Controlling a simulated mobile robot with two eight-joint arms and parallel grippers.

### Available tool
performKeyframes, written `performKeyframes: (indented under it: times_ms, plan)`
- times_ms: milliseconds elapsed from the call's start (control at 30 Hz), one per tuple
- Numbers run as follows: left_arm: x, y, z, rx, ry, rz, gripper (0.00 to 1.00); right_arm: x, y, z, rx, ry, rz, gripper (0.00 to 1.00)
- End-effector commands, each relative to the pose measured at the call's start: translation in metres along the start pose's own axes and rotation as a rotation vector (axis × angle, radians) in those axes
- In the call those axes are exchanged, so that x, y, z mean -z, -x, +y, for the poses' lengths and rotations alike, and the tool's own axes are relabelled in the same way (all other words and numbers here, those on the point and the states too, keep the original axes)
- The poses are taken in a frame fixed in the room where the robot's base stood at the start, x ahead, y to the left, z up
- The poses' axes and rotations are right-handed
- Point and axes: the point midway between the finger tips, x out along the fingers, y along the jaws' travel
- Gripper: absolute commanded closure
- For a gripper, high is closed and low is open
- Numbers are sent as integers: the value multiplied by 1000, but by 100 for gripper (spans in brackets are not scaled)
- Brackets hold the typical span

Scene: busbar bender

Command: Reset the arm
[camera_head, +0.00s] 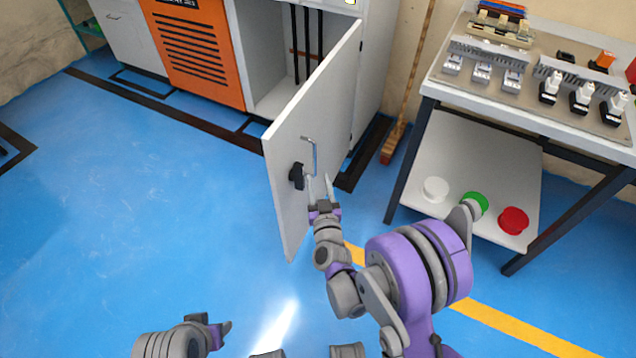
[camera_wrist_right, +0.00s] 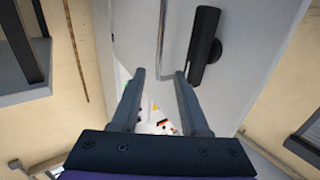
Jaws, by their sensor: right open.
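My right gripper (camera_head: 319,187) is open and empty. It is in front of the open white cabinet door (camera_head: 300,125), beside the door's black handle (camera_head: 297,176). In the right wrist view the gripper (camera_wrist_right: 160,75) has both fingers apart, with the black handle (camera_wrist_right: 205,48) just beyond the right finger. A thin metal bar (camera_head: 314,155) on the door lies ahead of the fingers. I cannot tell whether the fingers touch the door. My left gripper (camera_head: 222,332) is low at the left, over the blue floor, and whether it is open is unclear.
The grey cabinet with an orange panel (camera_head: 195,45) stands at the back. A workbench (camera_head: 560,60) with switches is at the right; its lower shelf (camera_head: 465,150) holds white, green and red round items. A broom (camera_head: 393,140) leans between.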

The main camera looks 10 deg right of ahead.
Motion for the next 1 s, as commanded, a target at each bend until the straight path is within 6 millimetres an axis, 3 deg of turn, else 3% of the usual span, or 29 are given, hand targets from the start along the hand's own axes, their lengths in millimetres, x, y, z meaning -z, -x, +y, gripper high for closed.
performKeyframes:
  times_ms: [567, 733, 867, 1000]
  plan:
    - [0, 0, 0, 0, 0, 0, 50, 1, 0, 0, 2, 0, -2, 55]
    - [0, 0, 0, 0, 0, 0, 50, 16, 5, -2, 51, 1, -54, 55]
    - [0, 0, 0, 0, 0, 0, 50, 34, 20, -4, 126, 1, -163, 55]
    - [0, 0, 0, 0, 0, 0, 50, 47, 54, 0, 195, 3, -325, 55]
